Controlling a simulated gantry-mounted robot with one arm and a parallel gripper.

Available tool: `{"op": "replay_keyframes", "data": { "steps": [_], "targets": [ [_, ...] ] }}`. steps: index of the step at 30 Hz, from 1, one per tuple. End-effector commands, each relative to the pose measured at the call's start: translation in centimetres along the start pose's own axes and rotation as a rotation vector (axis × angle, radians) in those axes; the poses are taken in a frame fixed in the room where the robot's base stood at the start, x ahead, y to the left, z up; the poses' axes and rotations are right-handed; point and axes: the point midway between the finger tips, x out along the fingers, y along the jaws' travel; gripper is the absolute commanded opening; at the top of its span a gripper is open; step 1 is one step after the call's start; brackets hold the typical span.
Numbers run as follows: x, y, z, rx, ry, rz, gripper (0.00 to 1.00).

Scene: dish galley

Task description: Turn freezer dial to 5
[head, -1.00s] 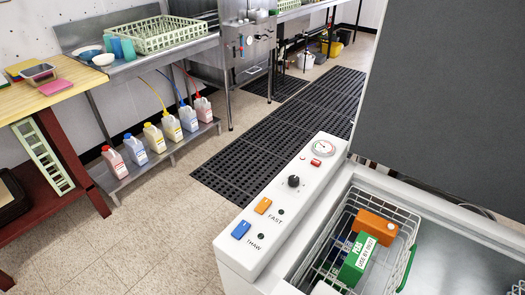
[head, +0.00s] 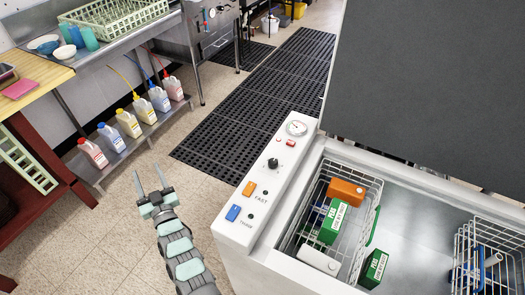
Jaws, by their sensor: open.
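The chest freezer's white control panel (head: 262,183) runs along its left edge in the head view. The black freezer dial (head: 273,163) sits on it between the orange switch and the small red light; its number setting is too small to read. My gripper (head: 150,185) is open and empty, left of the panel and apart from it, over the tiled floor. Its two fingers point up the picture.
The panel also has an orange switch (head: 249,189), a blue switch (head: 233,213) and a round gauge (head: 296,128). The freezer lid (head: 430,90) stands open. A wire basket (head: 375,189) holds boxes. Several bottles (head: 128,123) stand on a low shelf at left.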

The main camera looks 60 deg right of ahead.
Motion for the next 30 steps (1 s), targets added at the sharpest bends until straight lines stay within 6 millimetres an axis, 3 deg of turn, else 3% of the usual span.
{"op": "replay_keyframes", "data": {
  "steps": [1,6,10,13,17,20,24,27,30],
  "targets": [
    [3.2,1.9,-1.1,-0.008,-0.075,0.011,0.52],
    [9.3,6.8,-0.9,-0.052,-0.365,-0.023,0.52],
    [11.2,10.8,-1.9,-0.100,-0.588,-0.078,0.52],
    [10.8,14.2,-3.3,-0.149,-0.766,-0.131,0.52],
    [7.8,19.5,-5.9,-0.220,-1.010,-0.199,0.52],
    [3.9,24.2,-8.7,-0.276,-1.207,-0.242,0.52],
    [-3.4,30.0,-12.6,-0.325,-1.478,-0.287,0.52],
    [-8.0,33.0,-15.0,-0.336,-1.630,-0.306,0.52],
    [-10.9,34.6,-16.6,-0.338,-1.723,-0.316,0.52]
  ]
}}
